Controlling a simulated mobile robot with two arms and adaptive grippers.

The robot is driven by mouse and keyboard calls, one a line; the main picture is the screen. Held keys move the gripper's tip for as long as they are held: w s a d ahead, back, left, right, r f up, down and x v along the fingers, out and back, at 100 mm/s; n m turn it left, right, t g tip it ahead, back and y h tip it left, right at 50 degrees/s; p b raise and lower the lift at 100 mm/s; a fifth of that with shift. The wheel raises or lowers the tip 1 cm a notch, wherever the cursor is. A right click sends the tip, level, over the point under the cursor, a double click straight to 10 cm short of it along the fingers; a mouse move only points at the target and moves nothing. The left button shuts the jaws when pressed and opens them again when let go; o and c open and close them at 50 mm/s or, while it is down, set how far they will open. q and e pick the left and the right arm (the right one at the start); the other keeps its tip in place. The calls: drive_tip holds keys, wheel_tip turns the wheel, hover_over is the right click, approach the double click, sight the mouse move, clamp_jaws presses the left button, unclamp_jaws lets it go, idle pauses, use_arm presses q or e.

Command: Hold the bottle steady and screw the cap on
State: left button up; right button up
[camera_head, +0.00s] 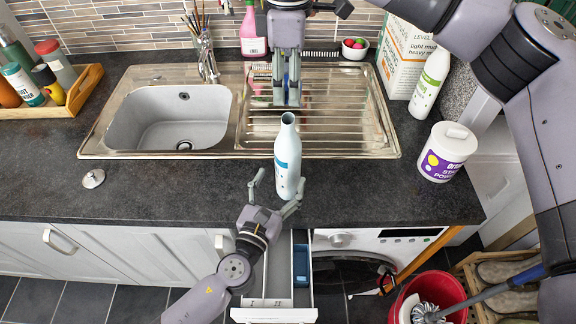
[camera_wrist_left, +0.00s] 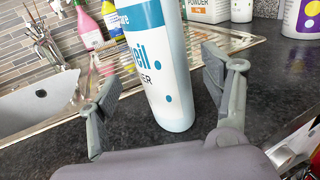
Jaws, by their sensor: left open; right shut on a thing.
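The pale blue-white bottle (camera_head: 287,150) stands upright on the dark worktop in front of the drainer. Its neck is bare and open at the top. In the left wrist view the bottle (camera_wrist_left: 155,65) stands between my spread fingers, with a gap on the right side. My left gripper (camera_head: 277,184) is open, low at the bottle's near side, and does not grip it. My right gripper (camera_head: 287,98) points down just above and behind the bottle's neck. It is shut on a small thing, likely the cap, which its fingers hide. The gripper is apart from the neck.
A steel sink (camera_head: 180,115) with a ribbed drainer lies behind. A sink plug (camera_head: 93,178) lies on the worktop at left. A white tub (camera_head: 447,152) and a white bottle (camera_head: 430,82) stand at right. An open drawer (camera_head: 275,314) juts out below my left gripper.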

use_arm(q)
drive_tip(key=x, duration=0.5)
drive_tip(key=shift+c, duration=0.3)
clamp_jaws()
idle(0.7)
